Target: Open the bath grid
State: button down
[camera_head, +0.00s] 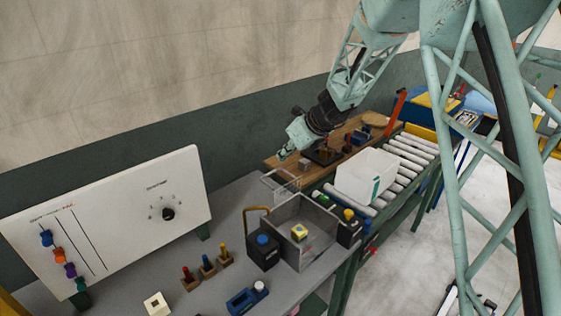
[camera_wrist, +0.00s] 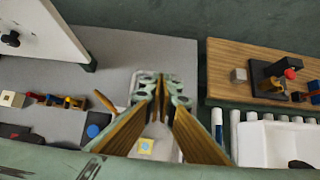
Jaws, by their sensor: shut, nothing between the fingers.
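The bath is an open-topped grey box (camera_head: 308,216) at the far end of the grey table, with a yellow block (camera_head: 299,232) inside. The block also shows in the wrist view (camera_wrist: 146,146), below my fingers. A thin pale wire frame, seemingly the bath grid (camera_head: 284,184), stands raised at the bath's back edge. I cannot tell its exact angle. My gripper (camera_head: 284,154) is above and behind this frame, apparently close to it; contact cannot be told. In the wrist view my gripper (camera_wrist: 163,92) is shut and empty, its fingers hiding part of the bath.
A black box with a blue button (camera_head: 263,240) and a brass-coloured bent handle stand left of the bath. A white bin (camera_head: 366,176) rests on the roller conveyor (camera_head: 409,154) to the right. A wooden bench (camera_head: 343,139) is behind. A white panel (camera_head: 110,225) stands left.

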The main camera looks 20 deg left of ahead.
jog(key=v, duration=0.4)
jog(key=shift+w+a+r, duration=0.15)
jog(key=shift+a+r, duration=0.1)
jog(key=shift+r, duration=0.3)
jog(key=s+d+r+n+h+b, duration=0.1)
jog(key=s+d+r+n+b, duration=0.4)
jog(key=s+d, duration=0.65)
jog(key=s+d+r+n+h+b, duration=0.1)
jog(key=s+d+r+n+b, duration=0.2)
jog(key=s+d+r+n, duration=0.65)
jog(key=s+d+f+n+h+b, duration=0.1)
jog(key=s+d+f+n+b, duration=0.1)
jog(key=s+d, duration=0.7)
jog(key=s+d+f+n+h+b, duration=0.2)
jog(key=s+d, duration=0.7)
jog(key=s, duration=0.5)
jog(key=s+d+f+n+h+b, duration=0.1)
jog(key=s+d+f+n+b, duration=0.3)
jog(key=s+d+f, duration=0.3)
jog(key=s+d+n, duration=0.1)
jog(key=s+d, duration=0.2)
jog(key=s, duration=0.2)
jog(key=shift+f+h, duration=0.3)
jog(key=shift+h, duration=0.1)
jog(key=shift+r, duration=0.1)
